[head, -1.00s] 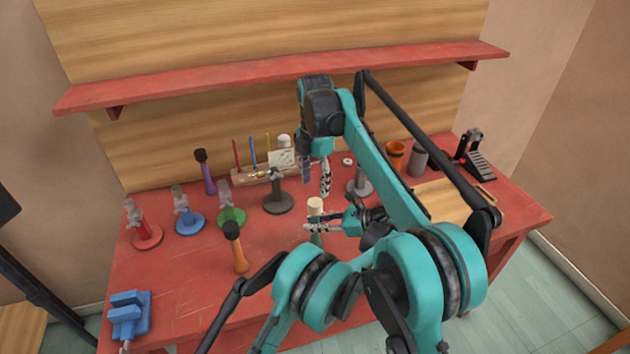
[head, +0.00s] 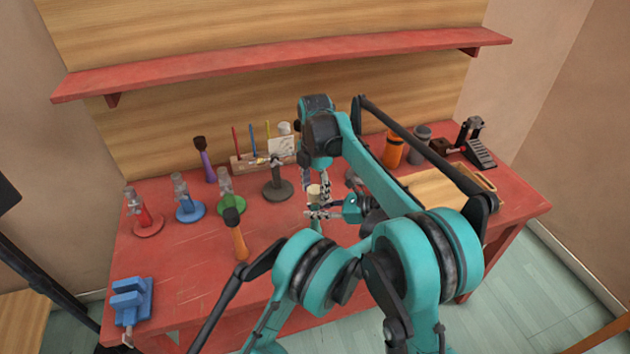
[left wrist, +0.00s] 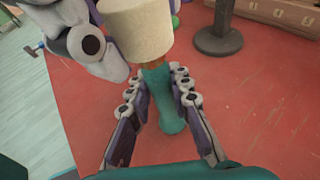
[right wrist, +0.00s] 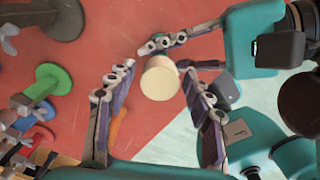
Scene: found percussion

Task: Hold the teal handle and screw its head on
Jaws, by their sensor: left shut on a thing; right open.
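The teal handle (left wrist: 166,108) stands upright between the fingers of my left gripper (left wrist: 160,88), which is shut on it. The cream head (left wrist: 136,28) is at the top of the handle; I cannot tell how far it is threaded. It also shows in the head view (head: 314,191) and the right wrist view (right wrist: 160,78). My right gripper (right wrist: 150,82) is open, pointing down from above. Its fingers are spread on either side of the cream head, with a gap visible on its left side in the right wrist view.
An orange-handled mallet (head: 238,240) stands left of the grippers. Red (head: 147,226), blue (head: 190,211) and green (head: 231,208) stands and a dark stand (head: 278,190) are behind it. A blue vise (head: 130,302) is at the front left.

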